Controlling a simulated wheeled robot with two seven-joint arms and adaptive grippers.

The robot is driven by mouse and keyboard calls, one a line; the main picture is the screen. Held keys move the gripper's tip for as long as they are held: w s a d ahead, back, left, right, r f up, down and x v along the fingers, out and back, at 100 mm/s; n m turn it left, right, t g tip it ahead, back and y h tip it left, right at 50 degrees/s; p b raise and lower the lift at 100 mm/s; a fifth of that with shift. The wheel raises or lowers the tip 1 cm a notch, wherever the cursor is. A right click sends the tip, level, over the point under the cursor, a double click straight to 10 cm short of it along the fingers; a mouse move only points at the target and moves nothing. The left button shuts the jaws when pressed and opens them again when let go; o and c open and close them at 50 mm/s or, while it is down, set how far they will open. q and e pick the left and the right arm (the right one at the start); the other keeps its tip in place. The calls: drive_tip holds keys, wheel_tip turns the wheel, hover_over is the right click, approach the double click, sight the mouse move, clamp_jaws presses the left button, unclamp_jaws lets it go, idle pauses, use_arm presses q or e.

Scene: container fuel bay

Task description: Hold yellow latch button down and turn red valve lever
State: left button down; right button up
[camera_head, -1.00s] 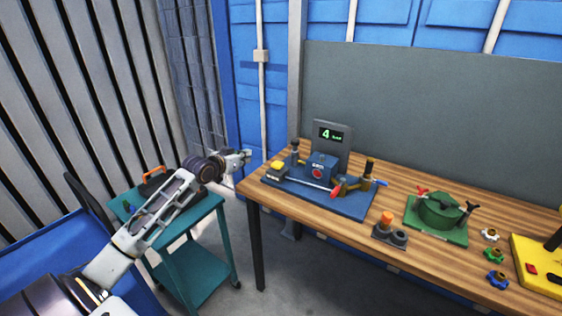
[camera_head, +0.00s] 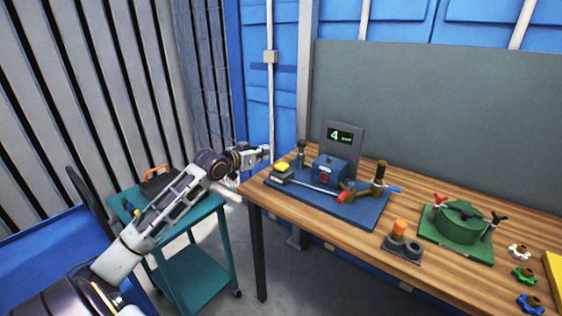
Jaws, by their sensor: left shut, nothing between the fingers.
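The yellow latch button (camera_head: 282,166) sits on a dark block at the left end of a blue base plate (camera_head: 360,217) on the workbench. The red valve lever (camera_head: 342,197) is at the front of the plate, beside brass fittings, near the end of a thin grey rod. My left gripper (camera_head: 265,152) is shut and empty. In the picture it is just up and left of the yellow button, apart from it, at the bench's left end. My right gripper is out of view.
A small block with an orange cap (camera_head: 399,229) and a green pot fixture (camera_head: 460,223) are to the right. A teal cart (camera_head: 192,272) stands at left.

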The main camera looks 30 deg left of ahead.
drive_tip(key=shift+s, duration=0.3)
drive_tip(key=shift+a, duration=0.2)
